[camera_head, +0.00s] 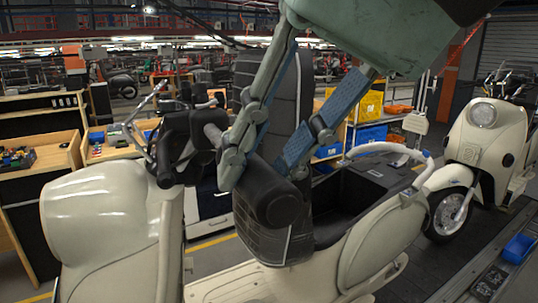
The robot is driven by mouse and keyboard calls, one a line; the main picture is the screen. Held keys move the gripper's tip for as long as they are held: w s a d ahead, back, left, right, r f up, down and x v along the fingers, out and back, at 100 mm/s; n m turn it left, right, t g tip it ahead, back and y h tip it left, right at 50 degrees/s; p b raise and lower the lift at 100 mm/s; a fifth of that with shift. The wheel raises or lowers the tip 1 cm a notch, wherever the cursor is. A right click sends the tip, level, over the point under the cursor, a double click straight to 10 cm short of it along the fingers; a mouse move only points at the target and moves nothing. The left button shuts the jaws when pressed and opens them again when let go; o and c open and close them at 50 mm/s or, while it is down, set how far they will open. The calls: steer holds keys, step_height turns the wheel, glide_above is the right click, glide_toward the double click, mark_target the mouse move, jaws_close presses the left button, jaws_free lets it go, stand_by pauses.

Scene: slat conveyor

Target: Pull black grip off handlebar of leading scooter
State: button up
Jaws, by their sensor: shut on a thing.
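The leading scooter (100,215) is cream and stands close, its front at left and its seat area at right. Its dark handlebar controls (180,140) sit above the front panel. The black grip (275,202) is a thick cylinder with its rounded end toward me. My gripper (260,170) reaches down from the top, its teal and grey fingers on either side of the grip and shut on it. A grey bar piece (214,134) shows behind the left finger. The fingers hide where bar and grip meet, so I cannot tell how far the grip sits on the bar.
A tall black seat-like part (260,240) stands right behind the grip. A second cream scooter (485,140) stands at right on the conveyor. Wooden workbenches (40,160) and a shelf with yellow bins (370,105) and blue bins (370,135) are behind.

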steer(key=shift+s+d, duration=0.1)
steer(key=shift+s, duration=0.05)
steer(key=shift+s+d, duration=0.2)
steer(key=shift+s, duration=0.25)
stand_by(0.5)
